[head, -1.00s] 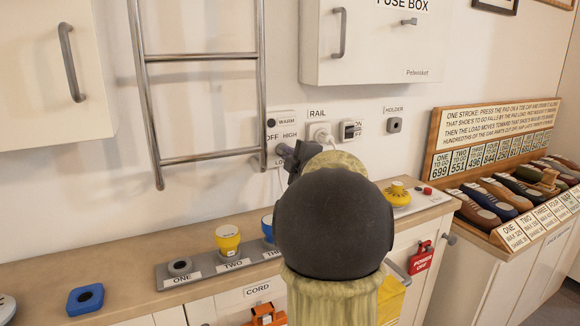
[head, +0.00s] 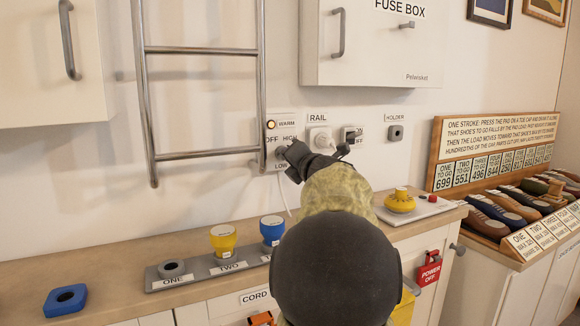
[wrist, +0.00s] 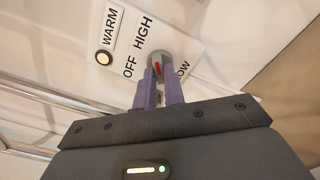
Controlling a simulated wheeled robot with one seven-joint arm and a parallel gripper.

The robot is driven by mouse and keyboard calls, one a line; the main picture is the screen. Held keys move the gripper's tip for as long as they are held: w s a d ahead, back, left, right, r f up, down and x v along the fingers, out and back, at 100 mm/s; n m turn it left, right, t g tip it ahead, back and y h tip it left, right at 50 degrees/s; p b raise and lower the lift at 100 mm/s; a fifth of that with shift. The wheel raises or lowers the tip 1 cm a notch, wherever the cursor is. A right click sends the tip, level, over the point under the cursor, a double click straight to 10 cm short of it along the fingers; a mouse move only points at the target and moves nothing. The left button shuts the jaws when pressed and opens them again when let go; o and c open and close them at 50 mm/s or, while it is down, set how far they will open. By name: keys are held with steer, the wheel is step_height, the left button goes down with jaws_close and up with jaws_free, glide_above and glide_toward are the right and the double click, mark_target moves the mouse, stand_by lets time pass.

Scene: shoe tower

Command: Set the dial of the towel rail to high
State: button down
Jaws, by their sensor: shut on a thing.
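The rail's dial (head: 281,153) is on a white wall plate marked OFF, HIGH and LOW. In the wrist view the dial (wrist: 159,57) is a round grey knob with a red mark. The mark points roughly up and left, towards the HIGH and OFF side; I cannot tell its exact setting. My gripper (wrist: 159,78) is shut on the dial, with its purple fingers at the knob's sides. The WARM lamp (head: 271,124) glows, also in the wrist view (wrist: 103,57). The towel rail (head: 200,51) hangs left of the plate. My arm hides part of the wall below.
A plugged RAIL socket (head: 322,138), a switch (head: 352,133) and a HOLDER (head: 396,132) lie to the right. The fuse box (head: 370,45) is above.

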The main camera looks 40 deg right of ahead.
steer(key=shift+f+n+b, duration=0.25)
steer(key=shift+n+b, duration=0.1)
steer(key=shift+n, duration=0.25)
steer(key=shift+r, duration=0.1)
steer(key=c, duration=1.5)
jaws_free()
steer(key=shift+r, duration=0.1)
